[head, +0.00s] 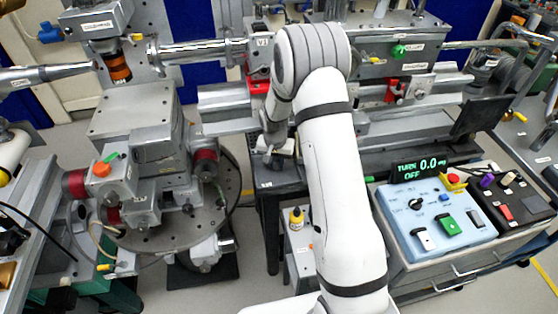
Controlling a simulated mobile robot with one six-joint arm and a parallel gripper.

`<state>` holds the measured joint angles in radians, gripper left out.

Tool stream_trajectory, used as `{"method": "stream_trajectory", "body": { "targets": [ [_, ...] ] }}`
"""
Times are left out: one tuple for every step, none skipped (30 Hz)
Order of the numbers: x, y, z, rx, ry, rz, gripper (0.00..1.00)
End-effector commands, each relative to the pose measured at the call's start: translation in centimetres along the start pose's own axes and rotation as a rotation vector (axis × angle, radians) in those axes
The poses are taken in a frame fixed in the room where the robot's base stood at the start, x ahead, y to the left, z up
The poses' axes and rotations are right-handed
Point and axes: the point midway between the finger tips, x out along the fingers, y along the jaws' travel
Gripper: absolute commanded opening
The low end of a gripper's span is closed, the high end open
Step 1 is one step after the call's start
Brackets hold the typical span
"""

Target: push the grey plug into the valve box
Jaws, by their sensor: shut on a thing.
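My gripper (271,160) shows small and dark below my wrist, left of my white forearm and low in front of the beamline. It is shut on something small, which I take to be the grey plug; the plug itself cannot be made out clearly. A grey box labelled V3 (262,43) stands behind my arm, at the right end of a shiny steel pipe. It looks like the valve box, though my arm partly covers it. No socket shows, and whether the plug touches any box cannot be told.
A round stage (165,230) with grey blocks stands at left, close to my gripper. A grey box with a green knob (398,50) stands behind at right. A blue control panel (437,218) sits on a cart at right, its display reading TURN 0.0, OFF.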

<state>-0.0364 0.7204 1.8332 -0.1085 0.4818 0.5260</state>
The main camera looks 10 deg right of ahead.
Motion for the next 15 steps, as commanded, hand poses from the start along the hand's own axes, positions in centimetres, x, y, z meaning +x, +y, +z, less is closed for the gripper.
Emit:
{"method": "stream_trajectory", "body": {
  "targets": [
    [0.28, -0.01, 0.04, 0.0, 0.0, 0.0, 0.0],
    [0.34, -0.02, 0.04, 0.0, 0.001, 0.0, 0.0],
    [0.37, -0.03, 0.03, 0.0, 0.001, -0.001, 0.0],
    [0.36, -0.04, 0.03, 0.0, 0.001, -0.001, 0.0],
    [0.35, -0.04, 0.02, 0.0, 0.002, -0.001, 0.0],
    [0.35, -0.05, 0.03, 0.0, 0.001, -0.001, 0.0],
    [0.34, -0.05, 0.03, -0.001, 0.001, -0.001, 0.0],
    [0.34, -0.05, 0.03, -0.001, 0.001, -0.001, 0.0],
    [0.38, -0.06, 0.04, -0.001, 0.001, -0.001, 0.0],
    [0.46, -0.06, 0.05, -0.001, 0.001, -0.001, 0.0],
    [0.58, -0.06, 0.07, -0.001, 0.001, -0.001, 0.0],
    [0.73, -0.06, 0.09, -0.001, 0.001, -0.001, 0.0],
    [0.82, -0.07, 0.1, -0.001, 0.001, -0.001, 0.0],
    [0.9, -0.07, 0.11, -0.001, 0.001, -0.001, 0.0],
    [0.7, -0.08, 0.09, -0.001, 0.001, -0.001, 0.26]
  ]
}}
